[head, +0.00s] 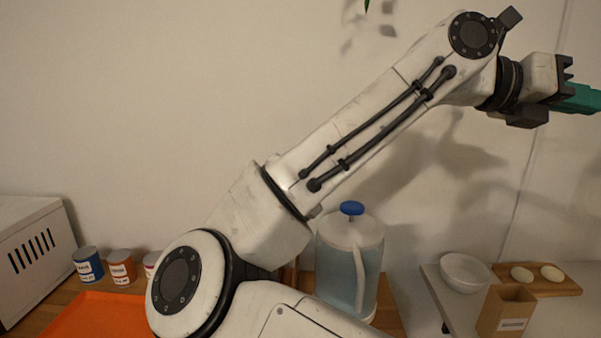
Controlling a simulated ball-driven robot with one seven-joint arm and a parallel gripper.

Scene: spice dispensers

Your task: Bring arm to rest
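My arm crosses the head view from the bottom middle up to the upper right, raised well above the counters. My gripper (580,98) is at the far right edge, and its teal finger part is cut off by the frame. I cannot tell whether its fingers are apart or together, or whether they hold anything. Several spice containers stand at the lower left: a blue one (88,265), an orange one (121,267) and a red-banded one (150,263) partly hidden behind my arm.
An orange tray (85,315) lies at the lower left beside a white slotted box (35,255). A pitcher with a blue knob (350,260) stands behind my arm. At right are a white bowl (464,272), a wooden board (560,288) with two pale round items, and a cardboard box (505,312).

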